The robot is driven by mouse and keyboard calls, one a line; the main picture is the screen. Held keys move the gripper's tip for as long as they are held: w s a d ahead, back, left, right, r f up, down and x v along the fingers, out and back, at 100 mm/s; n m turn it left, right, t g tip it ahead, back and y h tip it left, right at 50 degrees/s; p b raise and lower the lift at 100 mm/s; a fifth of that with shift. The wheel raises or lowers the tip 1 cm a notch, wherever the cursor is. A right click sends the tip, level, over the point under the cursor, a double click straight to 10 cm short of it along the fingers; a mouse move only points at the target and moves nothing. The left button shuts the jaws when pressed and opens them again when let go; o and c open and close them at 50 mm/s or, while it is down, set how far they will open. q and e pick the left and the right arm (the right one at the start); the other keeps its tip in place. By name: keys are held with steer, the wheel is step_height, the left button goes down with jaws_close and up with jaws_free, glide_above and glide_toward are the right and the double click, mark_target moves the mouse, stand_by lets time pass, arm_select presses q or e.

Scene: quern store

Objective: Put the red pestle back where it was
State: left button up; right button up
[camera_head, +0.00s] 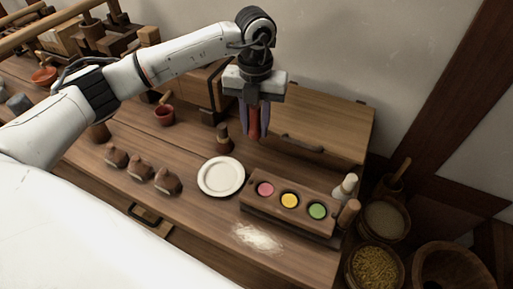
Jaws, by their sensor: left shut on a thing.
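My left gripper (254,132) points straight down at the upper middle of the view. It is shut on the red pestle (253,121), which hangs upright between the fingers. The gripper hides part of the pestle. The pestle appears to be above the table, behind and above the white plate (221,163). A wooden block (288,217) at the right holds a pink, a yellow and a green round patch in a row. My right gripper is not in view.
A white bottle-like piece (346,184) and a brown one (348,212) stand at the block's right end. A dark wooden piece (223,138) stands behind the plate. White powder (257,238) lies in front. Grain baskets (372,268) stand right.

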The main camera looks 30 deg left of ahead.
mark_target(256, 106)
arm_select(q)
step_height(256, 106, down, 8)
steer(key=shift+f, duration=0.25)
steer(key=shift+f, duration=0.2)
steer(key=o, duration=1.1)
steer(key=shift+c, duration=0.2)
steer(key=shift+r, duration=0.1)
step_height(256, 106, up, 12)
steer(key=shift+r, duration=0.15)
